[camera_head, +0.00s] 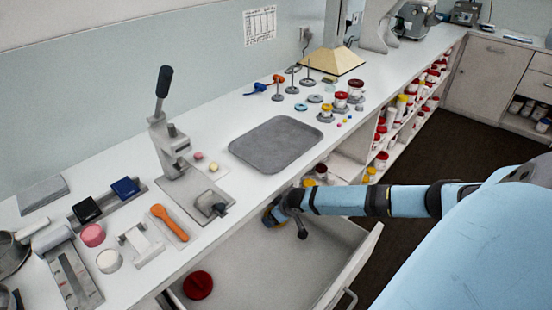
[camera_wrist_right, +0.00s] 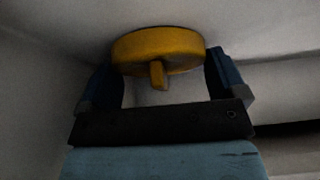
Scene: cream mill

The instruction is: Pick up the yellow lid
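The yellow lid (camera_wrist_right: 158,50) is a round disc with a small knob on the side toward the camera. In the right wrist view it sits between the two fingers of my right gripper (camera_wrist_right: 163,82), one on each side of its rim. Its edges look very close to both fingers, but the dark picture does not show whether they press on it. In the head view my right gripper (camera_head: 274,214) is over the back part of the open drawer (camera_head: 262,274), beside the counter's front edge. The lid is mostly hidden there. My left gripper is not in view.
A red lid (camera_head: 198,285) lies in the drawer. The counter above holds a grey tray (camera_head: 276,145), a lever press (camera_head: 172,140), an orange spatula (camera_head: 170,222) and several small jars. Open shelves with jars (camera_head: 382,160) are right of the drawer.

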